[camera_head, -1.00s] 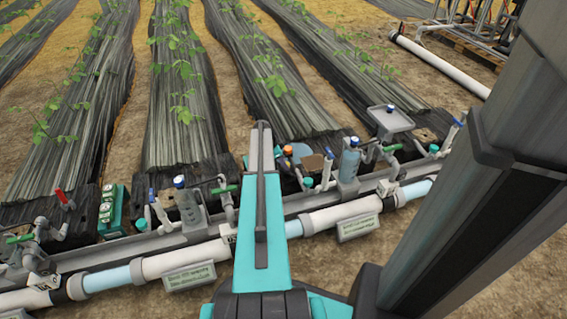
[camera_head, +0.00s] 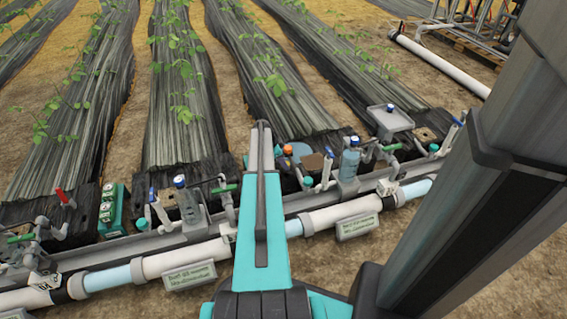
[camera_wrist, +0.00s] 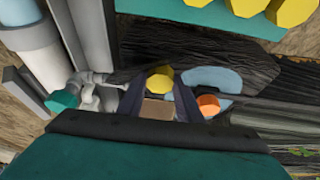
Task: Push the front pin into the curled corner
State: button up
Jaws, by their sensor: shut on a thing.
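My gripper (camera_wrist: 160,90) shows in the wrist view, its two dark fingers close around a yellow faceted head (camera_wrist: 160,76), which looks like the top of a pin. A brown square face (camera_wrist: 158,109) also shows between the fingers, nearer the palm; I cannot tell what it belongs to. The pin's shaft and tip are hidden. An orange head (camera_wrist: 208,104) stands to the right, beside a blue disc (camera_wrist: 212,79). In the head view my arm hides the fingertips; the orange head (camera_head: 288,150) shows just right of it. Black mulch film (camera_wrist: 245,52) lies around; I cannot make out the curled corner.
A teal holder (camera_wrist: 205,10) with several yellow faceted tops is at the upper edge of the wrist view. A white valve fitting (camera_wrist: 98,92) with a teal cap stands close left of my fingers. The pipe run (camera_head: 340,214) with valves and bottles crosses the head view.

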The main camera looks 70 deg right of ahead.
jog(key=shift+f, duration=0.55)
jog(key=o, duration=1.1)
jog(key=shift+r, duration=0.1)
jog(key=shift+r+p, duration=1.85)
jog(key=shift+r, duration=2.05)
jog(key=shift+r, duration=0.1)
